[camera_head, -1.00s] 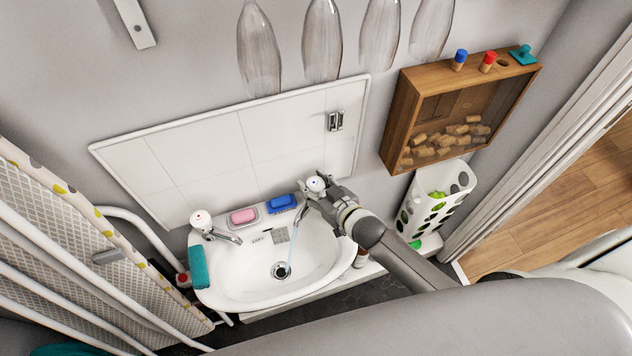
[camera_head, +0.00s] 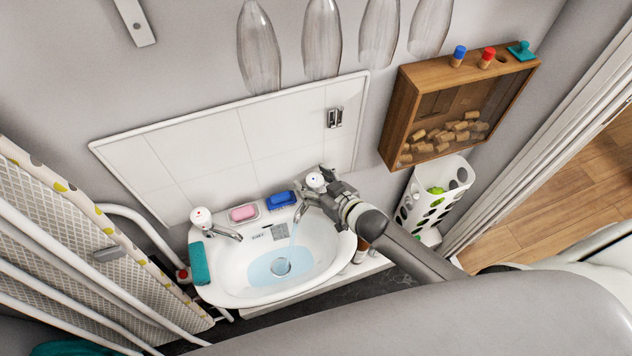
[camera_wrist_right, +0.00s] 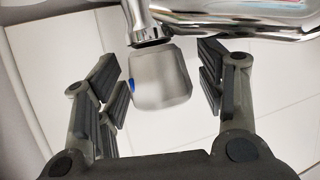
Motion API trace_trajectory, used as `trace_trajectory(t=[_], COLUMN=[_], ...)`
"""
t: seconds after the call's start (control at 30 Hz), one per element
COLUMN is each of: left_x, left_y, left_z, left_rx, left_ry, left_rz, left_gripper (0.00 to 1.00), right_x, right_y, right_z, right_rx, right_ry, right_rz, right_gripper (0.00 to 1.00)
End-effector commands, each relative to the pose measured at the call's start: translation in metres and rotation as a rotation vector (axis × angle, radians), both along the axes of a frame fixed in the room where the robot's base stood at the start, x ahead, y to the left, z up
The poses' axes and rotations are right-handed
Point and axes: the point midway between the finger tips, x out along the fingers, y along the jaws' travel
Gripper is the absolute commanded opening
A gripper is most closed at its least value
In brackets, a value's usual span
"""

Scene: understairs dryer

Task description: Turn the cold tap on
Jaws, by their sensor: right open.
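The cold tap (camera_head: 314,180) is the right one of two on the white basin (camera_head: 225,285); it has a white-topped knob and chrome spout. A stream of water (camera_head: 293,238) falls from its spout, and a pale blue pool (camera_head: 264,270) lies in the bowl. My right gripper (camera_head: 318,186) is at this tap. In the right wrist view its open fingers (camera_wrist_right: 160,78) stand on either side of the grey knob (camera_wrist_right: 162,80), which has a blue mark; gaps show on both sides. My left gripper is not in view.
The other tap (camera_head: 201,217), with a red mark, is at the basin's left. Pink soap (camera_head: 243,213) and a blue item (camera_head: 280,200) sit between the taps. A teal cloth (camera_head: 199,264) hangs at the left rim. A wooden box (camera_head: 393,115) hangs at right above a white holder (camera_head: 460,172).

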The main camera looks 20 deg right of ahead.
Motion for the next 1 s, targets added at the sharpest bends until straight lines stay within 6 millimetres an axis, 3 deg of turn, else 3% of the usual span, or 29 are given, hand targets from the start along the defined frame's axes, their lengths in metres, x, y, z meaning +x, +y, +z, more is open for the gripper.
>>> trace_trajectory(t=[0.27, 0.7, 1.0], left_x=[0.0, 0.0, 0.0], left_y=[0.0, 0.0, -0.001], left_z=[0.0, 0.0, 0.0], left_rx=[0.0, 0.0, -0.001], left_ry=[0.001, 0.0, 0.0], left_rz=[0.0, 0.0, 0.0], left_gripper=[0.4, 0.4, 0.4], right_x=[-0.02, -0.085, -0.103], right_y=[-0.007, -0.031, -0.037], right_z=[0.007, 0.036, 0.046], right_rx=[0.0, 0.0, 0.0], right_ry=[0.001, 0.002, -0.001], right_rz=[0.0, 0.0, 0.001], right_gripper=[0.63, 0.63, 0.63])
